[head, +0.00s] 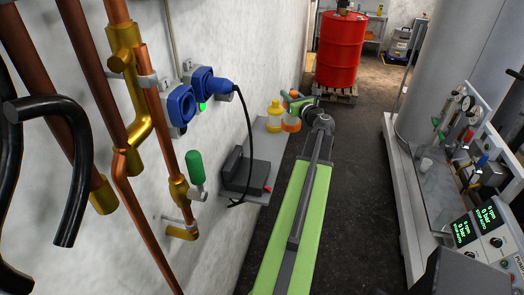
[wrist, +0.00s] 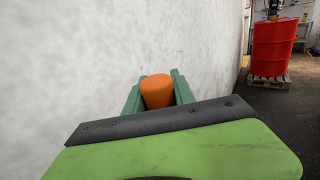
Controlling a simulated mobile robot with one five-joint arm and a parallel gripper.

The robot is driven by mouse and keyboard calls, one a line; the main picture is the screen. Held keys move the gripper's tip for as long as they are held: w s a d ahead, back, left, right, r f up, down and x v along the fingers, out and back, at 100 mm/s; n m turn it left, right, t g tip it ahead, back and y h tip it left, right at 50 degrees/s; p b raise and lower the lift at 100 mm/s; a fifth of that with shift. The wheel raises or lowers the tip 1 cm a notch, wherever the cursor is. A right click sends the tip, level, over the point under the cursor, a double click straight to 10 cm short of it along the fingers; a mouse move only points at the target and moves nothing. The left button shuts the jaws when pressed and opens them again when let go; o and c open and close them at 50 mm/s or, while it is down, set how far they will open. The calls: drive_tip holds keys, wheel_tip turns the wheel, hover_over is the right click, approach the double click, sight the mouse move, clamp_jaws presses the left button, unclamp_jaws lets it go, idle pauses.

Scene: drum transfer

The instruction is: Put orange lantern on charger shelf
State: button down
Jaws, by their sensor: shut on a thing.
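The orange lantern (wrist: 157,92) is between the green fingers of my gripper (wrist: 158,84) in the wrist view, and the gripper is shut on it. In the head view the orange lantern (head: 291,125) shows below my gripper (head: 292,101), partly hidden by it. The grey charger shelf (head: 268,146) is fixed to the left wall, and the lantern is at its far right edge. I cannot tell whether the lantern touches the shelf. A dark charger box (head: 250,172) with a black cable sits on the near part of the shelf.
A yellow bottle (head: 274,117) stands at the shelf's far end, just left of the lantern. Blue sockets (head: 205,86) and copper pipes line the left wall. A red drum (head: 340,48) stands on a pallet at the back. Lab equipment (head: 465,150) is on the right; dark floor lies between.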

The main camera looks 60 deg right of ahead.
sight(285, 111)
drive_tip(key=shift+h, duration=0.3)
drive_tip(key=a+f+b, duration=0.1)
drive_tip(key=a, duration=0.1)
drive_tip(key=s+a+f+b, duration=0.1)
drive_tip(key=a, duration=0.1)
drive_tip(key=s+a+f+b, duration=0.1)
drive_tip(key=a+f+b, duration=0.1)
drive_tip(key=shift+a, duration=0.35)
drive_tip(key=shift+a+r+m, duration=0.1)
drive_tip(key=shift+a+m, duration=0.1)
drive_tip(key=shift+m, duration=0.1)
drive_tip(key=w+f+b, duration=1.1)
drive_tip(key=shift+w, duration=0.3)
drive_tip(key=c, duration=1)
unclamp_jaws()
drive_tip(key=shift+a, duration=0.1)
drive_tip(key=shift+c, duration=0.2)
